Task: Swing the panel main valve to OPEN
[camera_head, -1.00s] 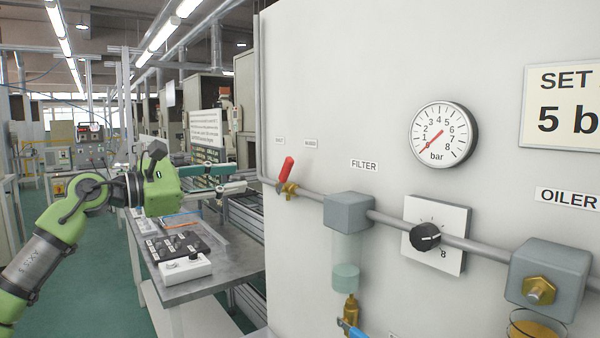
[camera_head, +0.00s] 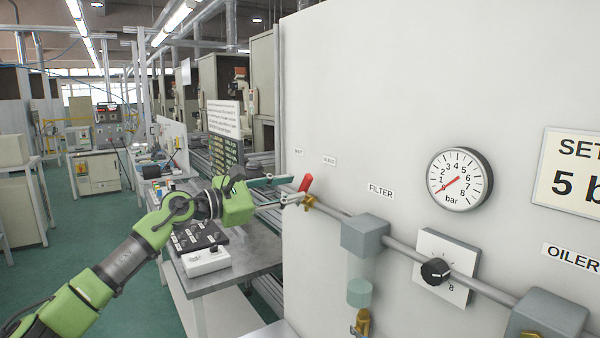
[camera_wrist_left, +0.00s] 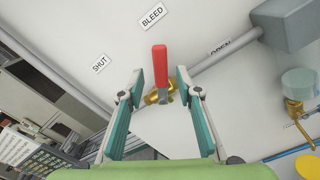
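The main valve is a brass body on the pipe with a red lever (camera_head: 305,184) pointing up from it. In the left wrist view the lever (camera_wrist_left: 160,72) points towards the BLEED label (camera_wrist_left: 152,16). The SHUT label (camera_wrist_left: 100,64) lies to the left and the OPEN label (camera_wrist_left: 220,47), partly hidden by the pipe, to the right. My left gripper (camera_head: 291,190) is at the valve. In the wrist view its two fingers (camera_wrist_left: 160,86) are apart, one on each side of the lever, with gaps visible. My right gripper is not in view.
The pipe runs along the white panel (camera_head: 400,100) to the filter block (camera_head: 365,234), the regulator knob (camera_head: 435,271) and the oiler block (camera_head: 548,318). The gauge (camera_head: 459,179) needle points near 0. A grey bench (camera_head: 235,268) stands below my left arm.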

